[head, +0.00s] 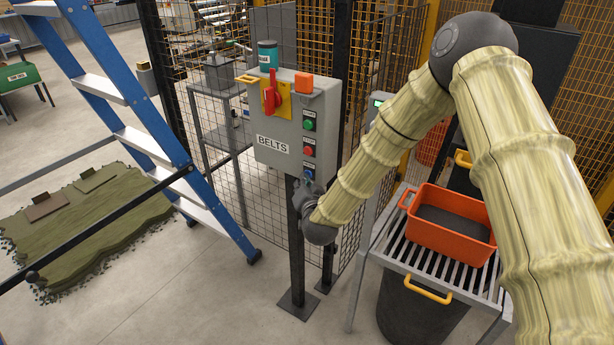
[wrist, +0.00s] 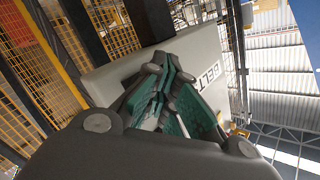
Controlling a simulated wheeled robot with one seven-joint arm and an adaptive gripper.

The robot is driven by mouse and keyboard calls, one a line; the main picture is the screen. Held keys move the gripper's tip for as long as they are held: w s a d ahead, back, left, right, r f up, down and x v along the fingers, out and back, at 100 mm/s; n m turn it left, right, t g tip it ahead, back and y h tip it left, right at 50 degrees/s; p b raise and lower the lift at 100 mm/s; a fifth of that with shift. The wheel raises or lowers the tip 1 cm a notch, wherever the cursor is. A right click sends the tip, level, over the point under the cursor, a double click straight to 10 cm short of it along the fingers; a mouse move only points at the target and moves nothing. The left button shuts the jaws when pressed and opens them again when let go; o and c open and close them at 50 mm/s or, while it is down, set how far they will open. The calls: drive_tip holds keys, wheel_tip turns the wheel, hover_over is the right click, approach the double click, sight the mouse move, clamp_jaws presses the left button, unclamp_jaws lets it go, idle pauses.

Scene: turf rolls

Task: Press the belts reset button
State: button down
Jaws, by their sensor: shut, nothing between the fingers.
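The grey control box marked BELTS (head: 272,125) stands on a dark post. Its right column holds a green button (head: 309,124), a red button (head: 308,151) and a blue button (head: 308,169), top to bottom. Their small labels are too small to read. My gripper (head: 307,183) is at the box's lower right, just below the blue button. In the wrist view its shut, empty fingers (wrist: 172,72) point at the box (wrist: 125,68) and hide the buttons. I cannot tell whether the fingertips touch anything.
A red rotary switch (head: 270,98) on a yellow plate is left of the buttons. An orange block (head: 303,83) and a teal tin (head: 267,54) are on top. A blue ladder (head: 125,95) stands left; an orange crate (head: 440,246) sits on a slatted stand right. Mesh fencing is behind.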

idle(0.3)
drive_tip(key=shift+s+a, duration=0.45)
drive_tip(key=shift+s, duration=0.2)
drive_tip(key=s+a, duration=0.1)
drive_tip(key=s, duration=0.1)
drive_tip(key=s+a, duration=0.2)
idle(0.6)
idle(0.5)
